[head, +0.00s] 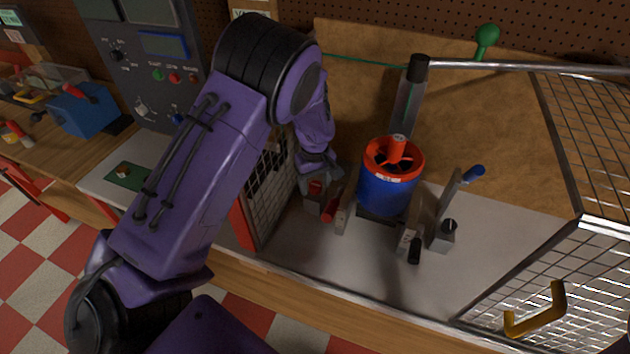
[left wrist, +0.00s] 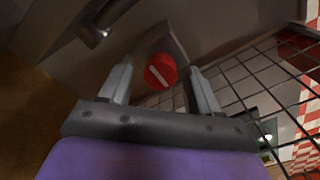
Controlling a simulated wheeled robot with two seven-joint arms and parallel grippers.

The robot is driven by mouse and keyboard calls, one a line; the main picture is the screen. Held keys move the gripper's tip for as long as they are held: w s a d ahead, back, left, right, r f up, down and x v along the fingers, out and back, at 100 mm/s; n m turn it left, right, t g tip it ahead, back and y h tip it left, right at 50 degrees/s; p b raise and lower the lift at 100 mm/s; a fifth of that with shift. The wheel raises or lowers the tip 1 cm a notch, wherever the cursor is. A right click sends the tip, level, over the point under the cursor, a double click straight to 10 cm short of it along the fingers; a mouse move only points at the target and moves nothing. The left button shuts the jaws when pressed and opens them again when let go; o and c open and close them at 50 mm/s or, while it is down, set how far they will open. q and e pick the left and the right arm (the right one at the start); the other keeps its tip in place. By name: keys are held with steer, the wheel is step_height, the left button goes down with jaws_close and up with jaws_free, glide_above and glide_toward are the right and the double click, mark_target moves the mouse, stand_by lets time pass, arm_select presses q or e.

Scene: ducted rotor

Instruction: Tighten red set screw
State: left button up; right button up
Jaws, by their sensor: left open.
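The red set screw (left wrist: 160,71) shows in the left wrist view as a round red head with a pale slot. It lies between and just ahead of my left gripper's (left wrist: 162,82) open fingers, with gaps on both sides. In the head view, a red screw head (head: 315,187) sits on a small grey block beside the blue duct (head: 385,192) with its red rim and rotor. My left gripper (head: 321,183) is above that block, partly hiding it. My right gripper is not in view.
A wire mesh panel (head: 268,190) stands close left of my left gripper. A mesh guard with a yellow handle (head: 536,313) is at right. The bench front is clear.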

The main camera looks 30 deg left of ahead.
arm_select(q)
steer(key=c, duration=1.1)
steer(key=shift+o, duration=0.2)
steer(key=m, duration=0.4)
steer(key=shift+w+m, duration=0.1)
steer(key=shift+m, duration=0.3)
steer(key=m, duration=0.4)
steer(key=shift+m, duration=0.3)
steer(key=m, duration=0.4)
steer(key=shift+d+m, duration=0.1)
steer(key=shift+m, duration=2)
steer(key=o, duration=1.1)
steer(key=shift+c, duration=0.2)
